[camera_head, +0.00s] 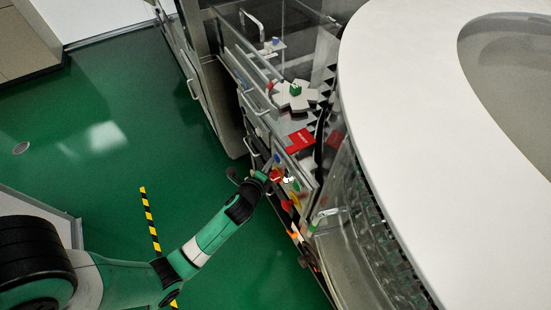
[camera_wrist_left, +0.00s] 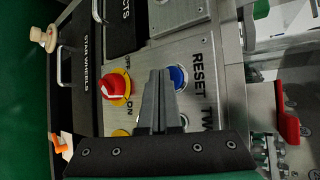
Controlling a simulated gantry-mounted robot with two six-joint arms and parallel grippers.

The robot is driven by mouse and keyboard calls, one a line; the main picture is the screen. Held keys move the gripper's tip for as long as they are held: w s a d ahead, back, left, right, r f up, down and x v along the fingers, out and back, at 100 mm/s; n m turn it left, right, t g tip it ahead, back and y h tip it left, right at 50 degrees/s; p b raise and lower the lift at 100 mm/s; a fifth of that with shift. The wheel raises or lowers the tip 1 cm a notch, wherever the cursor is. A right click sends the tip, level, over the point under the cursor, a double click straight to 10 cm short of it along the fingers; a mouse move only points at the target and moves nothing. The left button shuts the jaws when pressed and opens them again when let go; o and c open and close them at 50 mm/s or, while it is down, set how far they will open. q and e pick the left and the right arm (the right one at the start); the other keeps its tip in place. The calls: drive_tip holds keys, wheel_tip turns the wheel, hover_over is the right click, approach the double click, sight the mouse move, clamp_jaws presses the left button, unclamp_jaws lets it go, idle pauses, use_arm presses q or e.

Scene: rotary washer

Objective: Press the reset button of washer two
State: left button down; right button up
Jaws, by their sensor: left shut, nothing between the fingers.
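The blue button (camera_wrist_left: 179,78) sits on a grey metal panel beside the printed words RESET and TW, the rest of the second word cut off in the left wrist view. My left gripper (camera_wrist_left: 159,82) is shut and empty. Its fingertips overlap the left edge of the blue button in that view; I cannot tell whether they touch it. In the head view my left gripper (camera_head: 263,176) is at the machine's control panel, and the button cannot be made out clearly there. My right gripper is not in view.
A red knob on a yellow base (camera_wrist_left: 115,88) stands left of the fingers, by OFF and ON labels. A black panel reads STAR WHEELS (camera_wrist_left: 85,60). A red part (camera_wrist_left: 288,125) lies at right. The large white round machine top (camera_head: 420,130) fills the head view's right; green floor (camera_head: 100,130) is open at left.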

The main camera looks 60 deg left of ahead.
use_arm(q)
drive_tip(key=shift+w, duration=0.4)
idle(0.7)
drive_tip(key=shift+s, duration=0.15)
drive_tip(key=shift+s+p, duration=0.5)
drive_tip(key=shift+s, duration=0.15)
drive_tip(key=s+p, duration=0.2)
drive_tip(key=s, duration=0.3)
idle(0.4)
idle(0.6)
